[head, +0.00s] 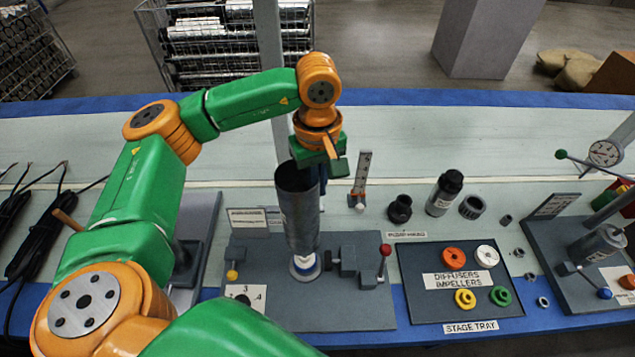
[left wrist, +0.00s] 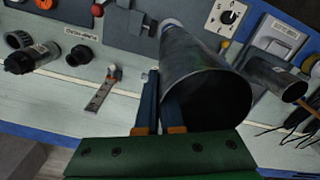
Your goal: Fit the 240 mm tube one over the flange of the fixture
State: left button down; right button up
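The grey metal tube (head: 297,215) stands nearly upright, its open top facing up. My left gripper (head: 322,178) is at its top rim; in the left wrist view the two fingers (left wrist: 160,115) are close together with the wall of the tube (left wrist: 200,80) pinched between them, one finger inside the bore. The tube's lower end is over the white and blue flange (head: 305,267) of the fixture (head: 330,310). The flange still shows below the tube's edge; whether they touch I cannot tell. My right gripper is in neither view.
A second tube (left wrist: 275,78) lies beside the fixture, mostly hidden by my arm in the head view. A red-knobbed clamp (head: 384,252) stands right of the flange. The stage tray (head: 430,305) with coloured rings and a gauge stand (head: 560,235) are further right. Black cables lie at left.

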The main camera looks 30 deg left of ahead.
aim_at(317, 227)
pick_arm(q)
jog(key=shift+f+b, duration=6.9)
jog(key=shift+f, duration=0.6)
jog(key=c, duration=1)
grip_release()
notch_tip(317, 227, up, 7)
jog(key=shift+r, duration=0.1)
